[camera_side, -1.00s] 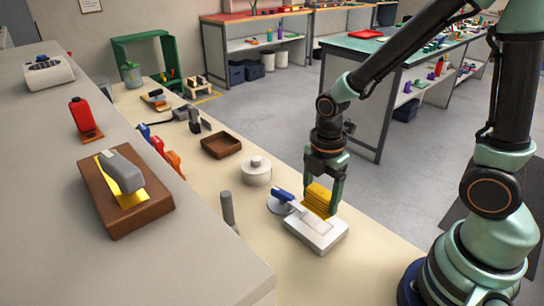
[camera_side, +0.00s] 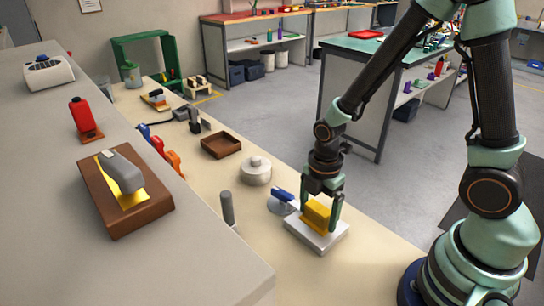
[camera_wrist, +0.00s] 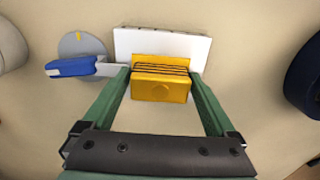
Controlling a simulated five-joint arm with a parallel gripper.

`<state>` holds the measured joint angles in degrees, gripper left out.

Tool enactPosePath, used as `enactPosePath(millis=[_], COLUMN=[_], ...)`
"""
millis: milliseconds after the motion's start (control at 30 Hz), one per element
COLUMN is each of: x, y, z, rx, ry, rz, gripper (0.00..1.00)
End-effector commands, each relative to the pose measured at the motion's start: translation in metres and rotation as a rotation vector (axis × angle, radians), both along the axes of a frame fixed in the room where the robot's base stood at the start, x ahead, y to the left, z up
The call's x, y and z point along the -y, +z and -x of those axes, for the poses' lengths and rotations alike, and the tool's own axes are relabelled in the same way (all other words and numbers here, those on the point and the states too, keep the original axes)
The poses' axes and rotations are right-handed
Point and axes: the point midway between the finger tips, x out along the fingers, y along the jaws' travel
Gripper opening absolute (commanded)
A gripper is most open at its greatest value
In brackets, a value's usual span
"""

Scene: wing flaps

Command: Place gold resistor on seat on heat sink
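The gold resistor (camera_side: 317,215) is a ribbed yellow block between the fingers of my gripper (camera_side: 319,222). In the wrist view the resistor (camera_wrist: 161,88) sits between the two green fingers of my gripper (camera_wrist: 160,78), which appear shut on its sides. A pale slab (camera_side: 316,243), which looks like the heat sink, lies flat on the bench under the resistor. It also shows in the wrist view (camera_wrist: 165,44). The resistor's lower edge looks at or very near the slab's top; I cannot tell whether they touch. The seat is hidden beneath it.
A blue-handled lever (camera_side: 283,195) on a round grey base stands close left of the slab. A grey peg (camera_side: 227,208), a pale round pot (camera_side: 256,171) and a brown tray (camera_side: 221,145) stand farther left. The bench's front right is clear.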

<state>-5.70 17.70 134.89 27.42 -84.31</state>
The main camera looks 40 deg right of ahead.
Motion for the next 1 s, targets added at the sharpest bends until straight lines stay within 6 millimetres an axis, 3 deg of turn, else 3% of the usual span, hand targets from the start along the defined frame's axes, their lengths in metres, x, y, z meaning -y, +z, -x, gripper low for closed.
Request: enactPosePath(millis=[433, 1000], x=[0.000, 0.000], y=[0.011, 0.104], z=[-0.001, -0.001], rx=[0.004, 0.006], ry=[0.000, 0.000], rz=[0.000, -0.001], gripper=[1.00, 1.00])
